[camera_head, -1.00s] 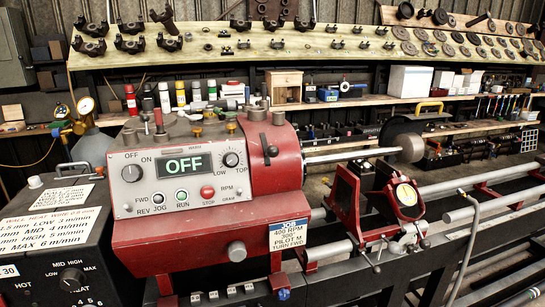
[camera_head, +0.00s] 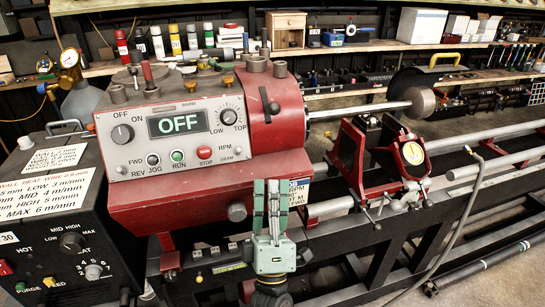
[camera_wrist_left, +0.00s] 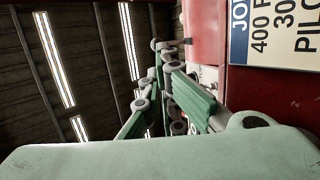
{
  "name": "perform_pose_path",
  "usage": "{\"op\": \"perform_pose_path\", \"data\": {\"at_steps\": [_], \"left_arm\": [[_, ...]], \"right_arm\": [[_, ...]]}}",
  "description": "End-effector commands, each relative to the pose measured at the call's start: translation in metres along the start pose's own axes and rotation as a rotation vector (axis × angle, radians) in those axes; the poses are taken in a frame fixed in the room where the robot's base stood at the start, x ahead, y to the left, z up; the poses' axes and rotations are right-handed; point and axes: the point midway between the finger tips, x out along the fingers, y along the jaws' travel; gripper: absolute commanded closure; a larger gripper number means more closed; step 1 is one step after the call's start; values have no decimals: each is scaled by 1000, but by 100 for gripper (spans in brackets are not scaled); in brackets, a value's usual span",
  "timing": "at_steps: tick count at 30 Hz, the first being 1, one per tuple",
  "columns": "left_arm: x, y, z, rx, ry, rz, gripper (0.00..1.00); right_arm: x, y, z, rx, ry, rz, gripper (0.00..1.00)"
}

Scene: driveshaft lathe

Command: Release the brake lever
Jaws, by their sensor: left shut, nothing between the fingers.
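A short black lever (camera_head: 269,100) is on the front of the red headstock housing, right of the control panel; I cannot read a label that marks it as the brake lever. My left gripper (camera_head: 267,184) has pale green fingers pointing up, in front of the lower red housing, below and apart from the black lever. Its fingers are shut with nothing between them, and they hide part of the blue and white sign. In the left wrist view the gripper fingers (camera_wrist_left: 168,88) are beside the red housing. My right gripper is not in view.
The control panel (camera_head: 178,130) reads OFF, with knobs and buttons. The red rest (camera_head: 365,155) and lathe rails lie to the right. A black heater box (camera_head: 70,240) stands at the left. A shelf with bottles (camera_head: 200,60) is behind.

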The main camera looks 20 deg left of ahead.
Motion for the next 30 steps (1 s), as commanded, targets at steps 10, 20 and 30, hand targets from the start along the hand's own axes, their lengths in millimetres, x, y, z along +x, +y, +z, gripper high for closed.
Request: {"op": "perform_pose_path", "data": {"at_steps": [10, 20, 30], "left_arm": [[74, 4, -1, 0, 2, 2, 100], [125, 2, 0, 1, -1, -1, 100], [132, -1, 0, 1, -1, -2, 100]], "right_arm": [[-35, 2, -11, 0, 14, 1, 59], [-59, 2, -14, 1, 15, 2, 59], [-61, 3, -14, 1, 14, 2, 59]]}}
